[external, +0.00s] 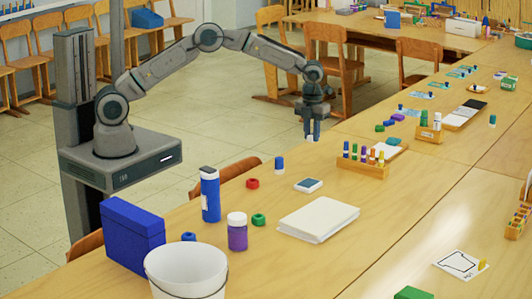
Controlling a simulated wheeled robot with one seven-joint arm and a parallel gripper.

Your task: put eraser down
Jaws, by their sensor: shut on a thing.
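A wooden marker holder (362,171) stands right of my gripper. A blue bottle (210,197), purple jar (237,236) and white bucket (187,275) stand front left.

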